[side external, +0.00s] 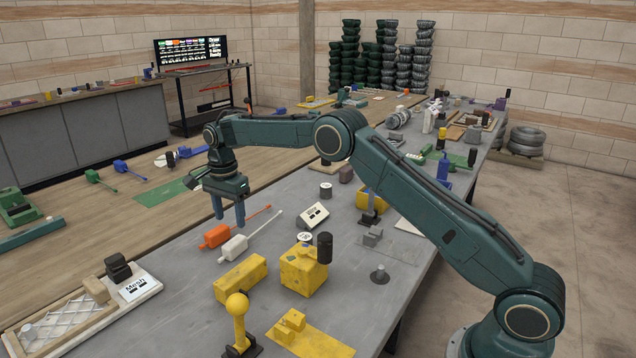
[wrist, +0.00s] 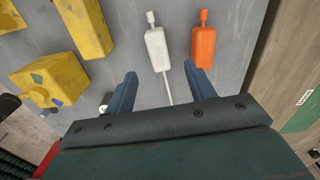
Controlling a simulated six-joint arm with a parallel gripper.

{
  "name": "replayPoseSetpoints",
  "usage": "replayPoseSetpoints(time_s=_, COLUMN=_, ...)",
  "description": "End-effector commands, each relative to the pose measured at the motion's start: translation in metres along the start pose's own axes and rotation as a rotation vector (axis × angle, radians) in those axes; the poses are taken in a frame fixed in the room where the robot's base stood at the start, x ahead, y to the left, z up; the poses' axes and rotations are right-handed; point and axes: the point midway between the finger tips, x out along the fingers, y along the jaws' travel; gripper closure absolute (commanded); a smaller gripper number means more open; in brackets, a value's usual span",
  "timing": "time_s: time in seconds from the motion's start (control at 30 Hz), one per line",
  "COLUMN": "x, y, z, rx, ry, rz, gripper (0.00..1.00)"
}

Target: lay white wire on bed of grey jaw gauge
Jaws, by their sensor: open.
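The white piece (side external: 234,248), a block with a thin wire-like rod, lies on the grey table. In the wrist view the white piece (wrist: 157,49) has its rod pointing between my fingers. My gripper (side external: 229,221) points down above the table, close to the white and orange pieces, with its fingers apart and nothing between them. It also shows in the wrist view (wrist: 162,86).
An orange piece (side external: 216,236) with a rod lies right beside the white one. Yellow blocks (side external: 303,270), a yellow ball-topped post (side external: 237,310) and a white-labelled block (side external: 314,215) stand around. A mesh board (side external: 70,318) is at front left. Bare table lies in front of the grey piece.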

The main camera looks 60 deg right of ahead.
Motion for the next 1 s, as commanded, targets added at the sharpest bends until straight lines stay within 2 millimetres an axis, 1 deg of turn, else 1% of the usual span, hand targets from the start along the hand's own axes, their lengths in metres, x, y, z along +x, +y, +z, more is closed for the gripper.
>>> replayPoseSetpoints(time_s=0.03, x=0.009, y=0.001, z=0.0, rx=0.0, ry=0.0, rz=0.003, gripper=0.45)
replayPoseSetpoints(time_s=0.2, x=0.029, y=0.001, z=0.0, rx=0.0, ry=0.0, rz=0.002, gripper=0.45)
replayPoseSetpoints(time_s=0.33, x=0.036, y=0.0, z=0.0, rx=0.0, ry=0.0, rz=0.0, gripper=0.45)
replayPoseSetpoints(time_s=0.57, x=0.038, y=0.0, z=0.0, rx=0.0, ry=0.0, rz=0.0, gripper=0.45)
replayPoseSetpoints(time_s=0.67, x=0.042, y=0.001, z=0.001, rx=0.0, ry=0.0, rz=0.001, gripper=0.45)
replayPoseSetpoints(time_s=0.77, x=0.05, y=0.002, z=0.001, rx=-0.001, ry=0.0, rz=0.002, gripper=0.45)
replayPoseSetpoints(time_s=1.0, x=0.078, y=0.003, z=0.002, rx=0.0, ry=0.0, rz=0.002, gripper=0.45)
